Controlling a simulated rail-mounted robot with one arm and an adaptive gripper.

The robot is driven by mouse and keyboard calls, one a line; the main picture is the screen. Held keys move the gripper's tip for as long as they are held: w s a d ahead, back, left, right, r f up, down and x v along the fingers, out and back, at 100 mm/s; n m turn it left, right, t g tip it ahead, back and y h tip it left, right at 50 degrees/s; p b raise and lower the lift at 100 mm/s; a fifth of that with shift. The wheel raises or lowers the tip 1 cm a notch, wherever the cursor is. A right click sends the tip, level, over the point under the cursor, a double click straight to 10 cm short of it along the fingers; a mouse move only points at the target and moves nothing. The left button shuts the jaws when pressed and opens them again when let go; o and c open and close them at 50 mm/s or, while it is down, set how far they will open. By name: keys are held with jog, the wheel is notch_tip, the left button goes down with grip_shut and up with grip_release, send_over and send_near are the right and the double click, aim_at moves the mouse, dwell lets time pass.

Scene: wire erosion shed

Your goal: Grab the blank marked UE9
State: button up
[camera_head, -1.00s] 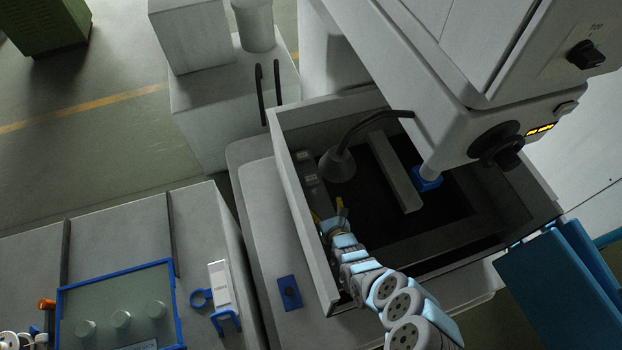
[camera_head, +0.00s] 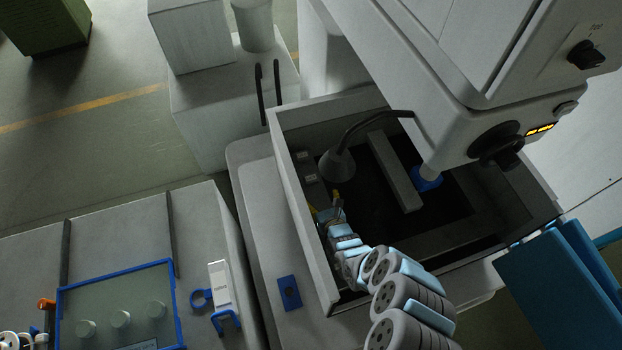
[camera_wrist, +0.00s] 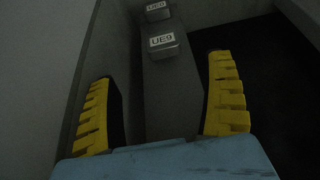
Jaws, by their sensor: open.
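The blank marked UE9 (camera_wrist: 163,42) is a small grey block with a white label. In the wrist view it sits on a grey ledge inside the tank, ahead of my fingers and between their lines. A second labelled blank (camera_wrist: 158,10) sits behind it, its mark hard to read. In the head view two small blocks lie along the tank's left wall; the nearer block (camera_head: 310,178) appears to be UE9, though its label is unreadable there. My gripper (camera_wrist: 160,105) is open and empty, its yellow fingers apart. In the head view my gripper (camera_head: 330,208) is just below the blocks.
The tank wall (camera_head: 297,215) rises close on the left. A lamp (camera_head: 337,163) on a bent arm hangs just right of the blocks. A grey bar (camera_head: 396,172) and a blue nozzle piece (camera_head: 427,180) are farther right. The dark tank floor is mostly clear.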

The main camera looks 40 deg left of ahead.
aim_at(310, 176)
jog(key=shift+x, duration=1.2)
jog(key=shift+a+f, duration=0.15)
jog(key=shift+w+a+f, duration=0.15)
jog(key=shift+w+a, duration=0.1)
jog(key=shift+a, duration=0.2)
jog(key=shift+w+a, duration=0.15)
jog(key=shift+a, duration=0.15)
jog(key=shift+b+x, duration=1.15)
jog(key=shift+x, duration=0.6)
jog(key=shift+w+a+f, duration=0.1)
jog(key=shift+w+a, duration=0.45)
jog(key=shift+w, duration=0.05)
jog(key=shift+x, duration=1.05)
jog(key=shift+w+a+f, duration=0.1)
jog(key=shift+w, duration=0.05)
